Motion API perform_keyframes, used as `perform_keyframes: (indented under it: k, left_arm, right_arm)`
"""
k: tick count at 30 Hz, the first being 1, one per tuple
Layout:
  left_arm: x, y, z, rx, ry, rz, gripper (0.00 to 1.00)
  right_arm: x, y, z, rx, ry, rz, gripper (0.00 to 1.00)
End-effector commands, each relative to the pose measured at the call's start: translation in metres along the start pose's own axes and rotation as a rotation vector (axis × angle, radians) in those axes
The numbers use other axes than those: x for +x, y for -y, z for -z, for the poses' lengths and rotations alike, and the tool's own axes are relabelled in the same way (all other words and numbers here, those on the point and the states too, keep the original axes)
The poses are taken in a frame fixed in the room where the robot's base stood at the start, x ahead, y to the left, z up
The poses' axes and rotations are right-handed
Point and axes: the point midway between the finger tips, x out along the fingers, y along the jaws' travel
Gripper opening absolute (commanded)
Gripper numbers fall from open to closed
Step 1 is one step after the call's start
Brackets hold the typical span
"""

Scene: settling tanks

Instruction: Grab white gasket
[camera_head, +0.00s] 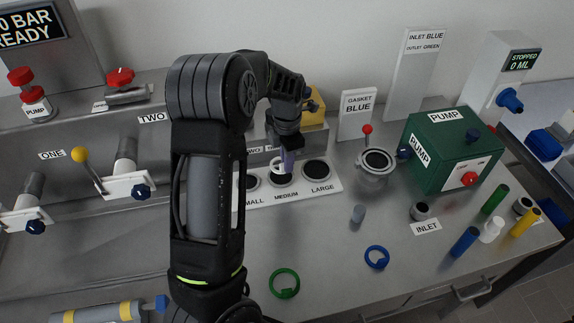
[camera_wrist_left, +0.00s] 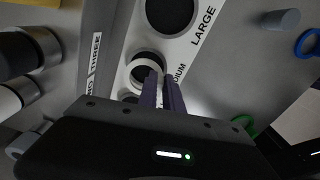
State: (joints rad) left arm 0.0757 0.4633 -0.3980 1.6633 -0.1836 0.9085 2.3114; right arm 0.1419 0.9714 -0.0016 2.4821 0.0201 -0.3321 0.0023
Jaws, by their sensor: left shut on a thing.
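The white gasket (camera_head: 275,164) is a small pale ring at the fingertips of my left gripper (camera_head: 287,160). It stands just over the medium spot of the white sizing plate (camera_head: 337,184). In the left wrist view a white arc of the gasket (camera_wrist_left: 154,62) shows at the tips of my left gripper (camera_wrist_left: 163,80), with the dark medium spot behind it. The purple-grey fingers are shut on it. I cannot tell whether the gasket touches the plate. My right gripper is not in view.
A green ring (camera_head: 284,282) and a blue ring (camera_head: 376,257) lie on the bench in front. A grey cylinder (camera_head: 357,214) and an open metal vessel (camera_head: 374,170) stand right of the plate. A green pump box (camera_head: 446,150) is at the right.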

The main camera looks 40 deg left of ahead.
Motion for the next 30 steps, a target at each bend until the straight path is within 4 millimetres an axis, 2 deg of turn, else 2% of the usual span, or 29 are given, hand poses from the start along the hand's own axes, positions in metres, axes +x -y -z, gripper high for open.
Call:
perform_keyframes:
  k: [3,9,30]
  left_arm:
    - [-0.024,0.0,-0.001,0.001,0.004,-0.003,0.0]
    - [-0.046,0.0,0.0,0.0,0.001,-0.001,0.0]
    - [-0.047,0.001,-0.001,0.008,0.0,0.0,0.0]
  right_arm:
    - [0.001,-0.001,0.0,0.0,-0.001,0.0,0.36]
    - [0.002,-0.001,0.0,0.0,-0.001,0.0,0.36]
    - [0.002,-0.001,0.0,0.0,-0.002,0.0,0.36]
